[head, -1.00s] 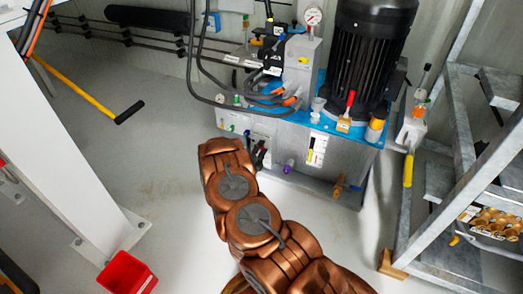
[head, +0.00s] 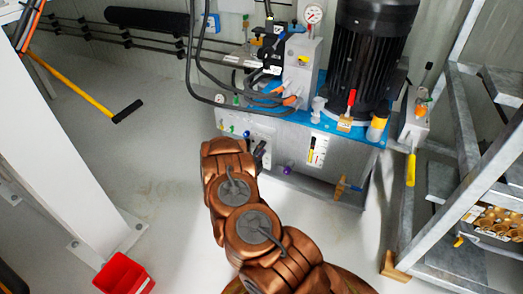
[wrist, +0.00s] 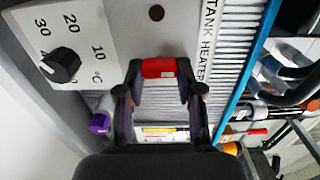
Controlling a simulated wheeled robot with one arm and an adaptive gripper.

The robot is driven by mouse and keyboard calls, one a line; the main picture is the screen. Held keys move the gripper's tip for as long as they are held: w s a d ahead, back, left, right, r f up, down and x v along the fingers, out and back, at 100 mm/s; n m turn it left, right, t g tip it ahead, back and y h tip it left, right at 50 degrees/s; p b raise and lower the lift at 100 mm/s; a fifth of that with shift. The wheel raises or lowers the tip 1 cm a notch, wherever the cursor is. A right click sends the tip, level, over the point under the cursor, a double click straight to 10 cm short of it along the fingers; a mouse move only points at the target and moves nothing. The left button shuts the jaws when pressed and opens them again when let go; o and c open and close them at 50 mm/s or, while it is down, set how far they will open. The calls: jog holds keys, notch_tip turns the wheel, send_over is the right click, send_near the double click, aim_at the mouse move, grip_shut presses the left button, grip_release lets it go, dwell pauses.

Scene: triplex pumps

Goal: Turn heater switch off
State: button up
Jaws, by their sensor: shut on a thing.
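The red heater switch (wrist: 158,67) sits on a grey panel in the wrist view, beside a "TANK HEATER" label (wrist: 208,40). My gripper (wrist: 160,75) has one dark finger on each side of the switch and is shut on it. A black temperature knob (wrist: 60,65) with a numbered dial is on the same panel, to the left. In the head view, my gripper (head: 261,152) shows only in part at the front of the blue-topped pump unit (head: 330,132). My copper arm hides part of that panel, and the switch cannot be made out there.
A large black motor (head: 370,50) and black hoses (head: 200,70) are on and around the unit. A metal frame (head: 465,130) stands at the right. A white post (head: 60,150) and a red bin (head: 124,274) are at the left. Floor between is clear.

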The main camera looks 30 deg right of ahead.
jog(key=o, duration=1.2)
jog(key=shift+c, duration=0.2)
jog(key=shift+a, duration=0.1)
jog(key=v, duration=1.2)
jog(key=shift+w, duration=0.1)
